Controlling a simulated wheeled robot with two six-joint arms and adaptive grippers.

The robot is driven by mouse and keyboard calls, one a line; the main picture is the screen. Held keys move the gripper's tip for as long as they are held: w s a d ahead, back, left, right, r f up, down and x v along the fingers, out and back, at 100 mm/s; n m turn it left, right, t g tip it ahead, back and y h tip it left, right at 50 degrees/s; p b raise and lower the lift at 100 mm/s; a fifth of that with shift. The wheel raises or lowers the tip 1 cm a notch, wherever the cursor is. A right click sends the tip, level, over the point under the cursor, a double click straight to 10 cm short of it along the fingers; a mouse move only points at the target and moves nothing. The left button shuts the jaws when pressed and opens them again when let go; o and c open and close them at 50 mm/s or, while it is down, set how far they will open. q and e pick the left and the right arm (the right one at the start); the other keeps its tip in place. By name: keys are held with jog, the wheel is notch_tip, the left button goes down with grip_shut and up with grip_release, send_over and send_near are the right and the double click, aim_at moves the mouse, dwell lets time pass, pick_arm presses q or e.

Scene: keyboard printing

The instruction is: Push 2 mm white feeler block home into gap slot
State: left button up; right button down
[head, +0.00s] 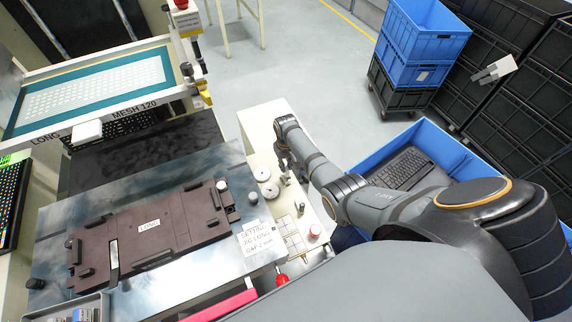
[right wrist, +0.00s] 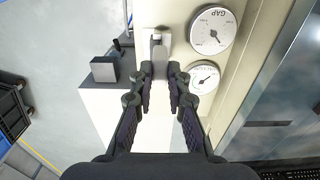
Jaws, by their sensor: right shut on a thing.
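My right gripper (head: 282,160) is over the narrow cream panel in the head view. In the right wrist view its fingers (right wrist: 160,72) are shut on a pale narrow piece, which looks like the white feeler block (right wrist: 160,62). The far end of the piece meets a light metal fitting (right wrist: 160,38) on the panel, which looks like the gap slot. I cannot tell how deep the block sits in it. Two round dials stand beside it, one marked GAP (right wrist: 212,30) and a second dial (right wrist: 204,77). My left gripper is not in view.
A grey metal block (right wrist: 104,69) stands left of the fingers. A blue crate (head: 450,150) holding a dark keyboard (head: 404,169) is beyond my right arm.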

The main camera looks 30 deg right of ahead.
jog(key=shift+f+b, duration=0.35)
jog(key=shift+f, duration=0.2)
jog(key=c, duration=1.2)
grip_release()
jog(key=shift+r, duration=0.1)
notch_tip(320, 180, up, 6)
jog(key=p, duration=0.6)
jog(key=shift+p, duration=0.35)
jog(key=shift+s, duration=0.1)
notch_tip(320, 180, up, 12)
jog(key=shift+f, duration=0.1)
